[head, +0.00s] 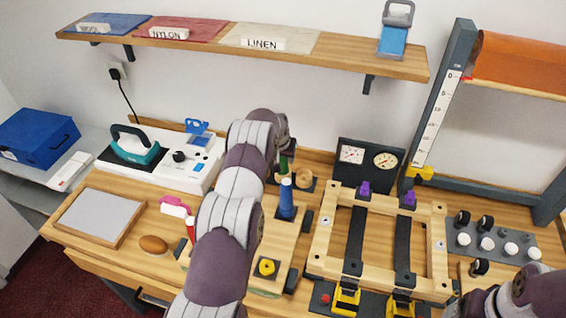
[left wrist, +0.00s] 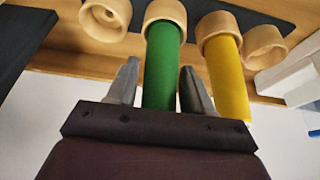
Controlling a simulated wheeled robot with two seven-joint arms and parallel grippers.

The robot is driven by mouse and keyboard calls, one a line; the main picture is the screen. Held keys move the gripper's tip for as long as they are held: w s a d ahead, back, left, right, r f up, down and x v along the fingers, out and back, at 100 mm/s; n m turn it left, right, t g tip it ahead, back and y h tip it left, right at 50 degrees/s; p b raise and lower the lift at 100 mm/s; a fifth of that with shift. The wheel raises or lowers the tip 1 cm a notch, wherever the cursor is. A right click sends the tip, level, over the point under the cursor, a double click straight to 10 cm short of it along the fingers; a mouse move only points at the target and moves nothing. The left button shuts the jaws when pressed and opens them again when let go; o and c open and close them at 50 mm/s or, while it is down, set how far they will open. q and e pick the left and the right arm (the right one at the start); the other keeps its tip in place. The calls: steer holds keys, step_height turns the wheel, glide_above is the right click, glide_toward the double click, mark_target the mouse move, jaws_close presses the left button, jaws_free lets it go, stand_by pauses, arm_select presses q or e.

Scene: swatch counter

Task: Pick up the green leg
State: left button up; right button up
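The green leg (left wrist: 162,68) stands with one end in a wooden cup (left wrist: 165,14) and lies between the two fingers of my left gripper (left wrist: 160,66) in the left wrist view. A small gap shows between the leg and the left-hand finger, so the gripper looks open around it. In the head view a short part of the green leg (head: 284,164) shows below my left wrist; my arm hides much around it. My right arm shows at the lower right of the head view, but its gripper is out of view.
A yellow leg (left wrist: 226,75) stands in a cup close beside the green one. A blue leg (head: 287,200) stands in front. Empty wooden cups (left wrist: 264,46) flank the row. A wooden frame (head: 322,232) with dark straps lies to the right; gauges (head: 368,163) stand behind it.

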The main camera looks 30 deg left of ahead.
arm_select(q)
steer(key=c, duration=0.7)
steer(key=shift+r, duration=0.1)
steer(key=shift+r+b, duration=0.25)
steer(key=shift+b, duration=0.05)
steer(key=r+b, duration=0.2)
steer(key=r, duration=0.1)
steer(key=shift+d+r, duration=0.3)
steer(key=shift+d, duration=0.1)
steer(key=d+r+b, duration=0.1)
steer(key=d+r, duration=0.1)
steer(key=d, duration=0.1)
steer(key=d+r+b, duration=0.1)
steer(key=d+r, duration=0.1)
steer(key=d, duration=0.2)
steer(key=d+r+b, duration=0.1)
steer(key=d+r, duration=0.1)
steer(key=d, duration=0.1)
steer(key=shift+w+d+r, duration=0.1)
steer(key=shift+d+r, duration=0.3)
